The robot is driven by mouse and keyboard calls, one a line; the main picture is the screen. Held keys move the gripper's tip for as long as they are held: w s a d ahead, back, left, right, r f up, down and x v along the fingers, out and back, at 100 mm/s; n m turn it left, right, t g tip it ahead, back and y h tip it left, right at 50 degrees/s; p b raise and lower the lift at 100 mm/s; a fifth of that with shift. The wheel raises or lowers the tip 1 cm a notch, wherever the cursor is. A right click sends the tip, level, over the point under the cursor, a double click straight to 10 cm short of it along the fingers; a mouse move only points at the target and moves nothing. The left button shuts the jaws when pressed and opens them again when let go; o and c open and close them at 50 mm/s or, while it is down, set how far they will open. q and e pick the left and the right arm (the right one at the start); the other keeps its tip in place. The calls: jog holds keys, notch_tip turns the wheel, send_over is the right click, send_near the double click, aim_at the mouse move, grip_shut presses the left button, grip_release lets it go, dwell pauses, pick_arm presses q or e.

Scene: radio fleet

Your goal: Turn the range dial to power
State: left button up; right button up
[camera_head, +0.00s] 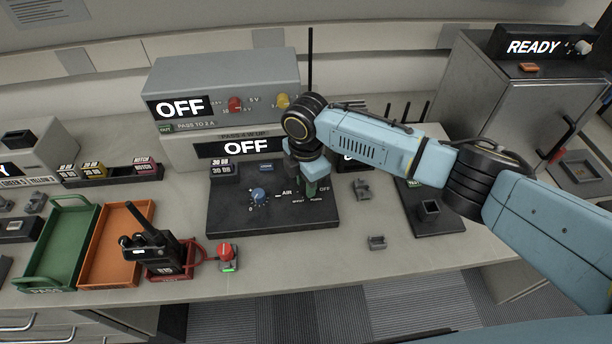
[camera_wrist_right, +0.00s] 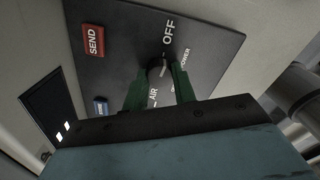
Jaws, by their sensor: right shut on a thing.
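The range dial (camera_wrist_right: 156,65) is a small dark knob on a black panel (camera_wrist_right: 125,38), with the labels OFF, POWER and AIR around it in the right wrist view. My right gripper (camera_wrist_right: 158,78) has its two green fingers on either side of the dial and is shut on it. A small pale mark shows by the dial, but I cannot clearly tell which label it points to. In the head view my right gripper (camera_head: 309,187) reaches down onto the right part of the black panel (camera_head: 228,218) and hides the dial. My left gripper is not in view.
A blue knob (camera_head: 258,195) stands left of my gripper on the panel. Behind, two grey boxes show OFF, the upper one (camera_head: 225,72) with red and yellow knobs. A radio (camera_head: 150,240), an orange tray (camera_head: 118,243) and a green tray (camera_head: 62,242) are at left.

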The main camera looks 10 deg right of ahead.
jog(key=m+p, duration=0.5)
jog(key=shift+r+p, duration=0.2)
jog(key=shift+p, duration=0.2)
jog(key=m+p, duration=0.2)
jog(key=m, duration=0.1)
jog(key=shift+f+m+p, duration=0.15)
jog(key=shift+m+p, duration=0.45)
jog(key=shift+m, duration=0.4)
jog(key=o, duration=1)
notch_tip(320, 180, up, 13)
jog(key=p, duration=0.2)
jog(key=shift+r, duration=0.2)
